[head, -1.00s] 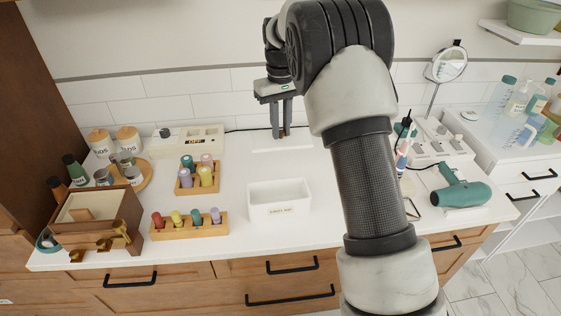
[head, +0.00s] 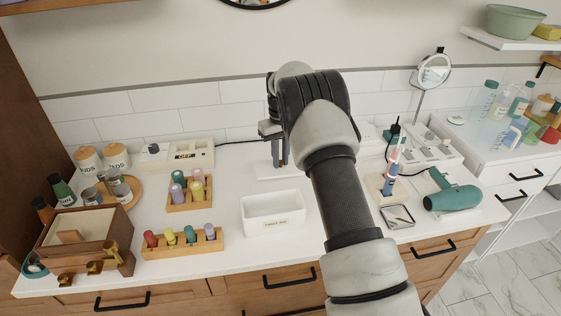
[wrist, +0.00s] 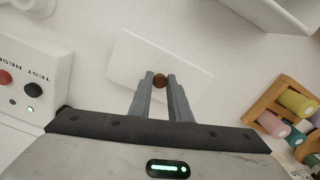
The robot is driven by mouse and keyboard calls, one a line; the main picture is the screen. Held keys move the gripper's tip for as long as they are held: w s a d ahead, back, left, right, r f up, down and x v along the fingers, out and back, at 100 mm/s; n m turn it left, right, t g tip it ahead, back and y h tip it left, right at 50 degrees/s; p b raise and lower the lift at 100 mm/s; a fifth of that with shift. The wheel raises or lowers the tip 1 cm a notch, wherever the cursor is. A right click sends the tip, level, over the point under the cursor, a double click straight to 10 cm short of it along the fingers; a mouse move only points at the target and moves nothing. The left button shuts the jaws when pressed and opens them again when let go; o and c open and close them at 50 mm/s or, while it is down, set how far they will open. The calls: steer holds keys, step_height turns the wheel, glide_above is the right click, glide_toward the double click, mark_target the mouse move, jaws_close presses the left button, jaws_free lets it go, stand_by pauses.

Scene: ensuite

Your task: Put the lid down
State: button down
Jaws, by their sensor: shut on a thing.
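The lid is a thin white rectangular plate with a round brown knob. In the wrist view, the lid (wrist: 128,62) lies beneath my gripper (wrist: 160,84), whose two fingers are shut on the knob (wrist: 159,80). In the head view, my gripper (head: 280,162) points down behind the white open bin, with the pale lid (head: 268,174) at its fingertips. Whether the lid touches the counter or hangs just above it, I cannot tell. My arm covers some of the counter to the right of the lid.
A white open bin (head: 272,206) stands in front of the lid. Wooden racks of coloured bottles (head: 187,194) stand to the left. A white switch box (head: 180,155) is at the back wall. Right of my arm are a small tray (head: 398,217) and a teal hair dryer (head: 452,198).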

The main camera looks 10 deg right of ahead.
steer(key=shift+f, duration=0.55)
steer(key=shift+f, duration=0.15)
steer(key=c, duration=1.6)
jaws_free()
steer(key=shift+c, duration=0.2)
